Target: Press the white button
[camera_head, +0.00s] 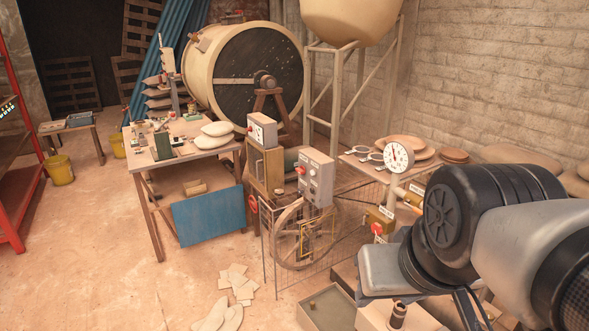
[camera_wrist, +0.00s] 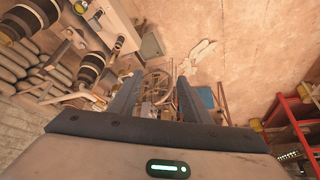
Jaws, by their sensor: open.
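A grey control box (camera_head: 316,178) stands upright near the middle of the head view, with a red knob on its left edge and small round controls on its front. A second box (camera_head: 262,131) with a round dial stands behind it to the left. I cannot make out which small control is the white button. My gripper (camera_wrist: 157,95) is open and empty in the wrist view, its two dark fingers apart. The frame and wheel show small and distant between them. In the head view my arm fills the lower right, apart from the boxes.
A spoked wheel (camera_head: 297,235) and thin wire frame stand below the grey box. A worktable (camera_head: 143,160) is at left. The floor (camera_head: 110,260) at front left is clear.

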